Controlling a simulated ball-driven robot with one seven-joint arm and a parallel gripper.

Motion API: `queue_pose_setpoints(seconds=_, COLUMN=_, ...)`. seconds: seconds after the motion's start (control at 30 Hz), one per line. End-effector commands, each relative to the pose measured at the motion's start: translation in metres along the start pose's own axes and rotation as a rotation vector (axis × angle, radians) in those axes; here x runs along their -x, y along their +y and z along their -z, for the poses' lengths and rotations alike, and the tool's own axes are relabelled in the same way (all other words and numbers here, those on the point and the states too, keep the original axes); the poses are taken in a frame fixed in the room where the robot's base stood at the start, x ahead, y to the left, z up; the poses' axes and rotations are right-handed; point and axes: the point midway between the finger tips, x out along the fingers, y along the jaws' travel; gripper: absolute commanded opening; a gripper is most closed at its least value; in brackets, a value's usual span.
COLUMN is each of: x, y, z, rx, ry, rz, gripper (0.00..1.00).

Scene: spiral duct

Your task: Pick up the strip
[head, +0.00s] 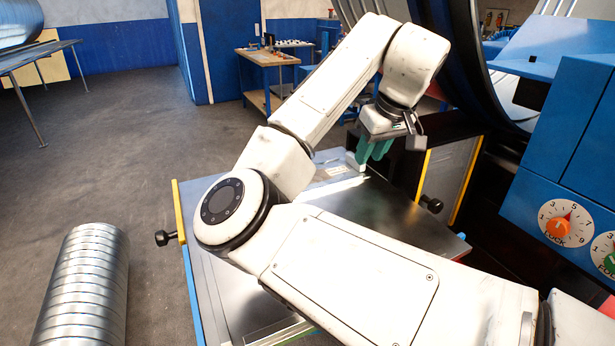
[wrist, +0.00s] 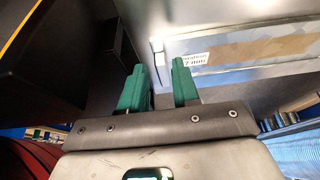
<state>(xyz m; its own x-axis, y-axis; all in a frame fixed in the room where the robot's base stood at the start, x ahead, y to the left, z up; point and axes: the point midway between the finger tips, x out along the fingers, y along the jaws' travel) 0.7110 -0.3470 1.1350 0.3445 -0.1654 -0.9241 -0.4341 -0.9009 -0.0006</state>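My gripper (head: 373,151) hangs over the far end of the metal table, its green fingers pointing down. In the wrist view my gripper (wrist: 161,88) is open, with a clear gap and nothing between the fingers. A long pale band that looks like the strip (wrist: 250,49) lies beyond and to the right of the fingers, beside a white printed label. In the head view the likely strip (head: 338,187) is a bright band on the table left of the fingers, partly hidden by my arm. I cannot tell how high the fingers are above it.
The metal table (head: 395,215) has yellow edge bars and black knobs. A blue machine (head: 560,140) with dials stands close on the right, with a large dark ring behind my wrist. A spiral duct (head: 85,290) lies at lower left. Open floor is on the left.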

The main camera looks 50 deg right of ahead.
Motion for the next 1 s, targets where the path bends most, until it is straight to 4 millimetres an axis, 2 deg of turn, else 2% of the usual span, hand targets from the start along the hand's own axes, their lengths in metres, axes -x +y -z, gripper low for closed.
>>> queue_pose_setpoints(seconds=0.17, x=-0.004, y=-0.001, z=0.013, rx=0.002, ry=0.000, rz=0.002, gripper=0.31)
queue_pose_setpoints(seconds=0.3, x=-0.013, y=-0.001, z=0.034, rx=0.003, ry=0.000, rz=0.002, gripper=0.31)
queue_pose_setpoints(seconds=0.4, x=-0.030, y=0.000, z=0.031, rx=0.001, ry=-0.003, rz=0.000, gripper=0.31)
queue_pose_setpoints(seconds=0.5, x=-0.039, y=-0.001, z=0.032, rx=0.002, ry=-0.001, rz=-0.001, gripper=0.31)
queue_pose_setpoints(seconds=0.8, x=-0.043, y=0.000, z=0.031, rx=0.001, ry=0.000, rz=0.000, gripper=0.31)
queue_pose_setpoints(seconds=1.0, x=-0.043, y=0.000, z=0.031, rx=0.001, ry=0.000, rz=0.000, gripper=0.12)
